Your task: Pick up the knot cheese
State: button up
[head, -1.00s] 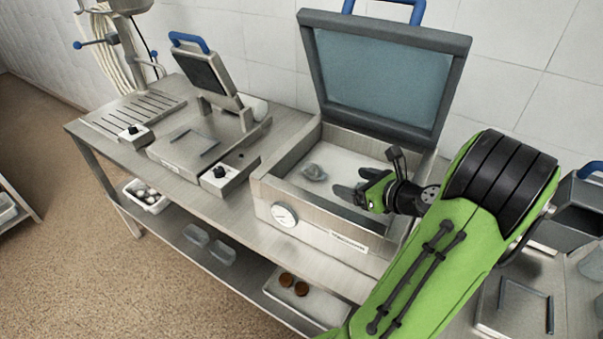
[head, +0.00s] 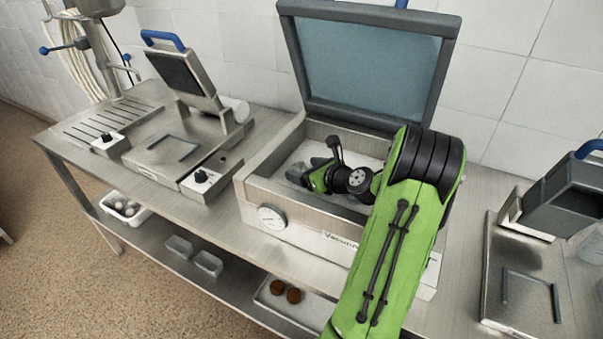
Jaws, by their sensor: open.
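A small grey, clear-wrapped lump (head: 295,172), which looks like the knot cheese, lies on the pale floor of the open vacuum chamber, near its left side. Its details are too small to make out. My gripper (head: 307,172) is low inside the chamber, pointing left, with its dark fingers open at the lump. The fingers and the green gripper body partly hide it. I cannot tell whether the fingers touch it. The vacuum machine (head: 262,191) stands on the steel table with its lid (head: 368,72) raised.
The chamber walls surround my gripper closely. A smaller sealing machine (head: 180,150) with a raised lid stands to the left, and another machine (head: 560,200) to the right. The lower shelf holds a white basket (head: 122,215) of pale balls, clear tubs (head: 193,252) and two brown round pieces (head: 285,291).

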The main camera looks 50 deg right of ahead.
jog(key=shift+x, duration=1.25)
jog(key=shift+s, duration=0.15)
jog(key=c, duration=1)
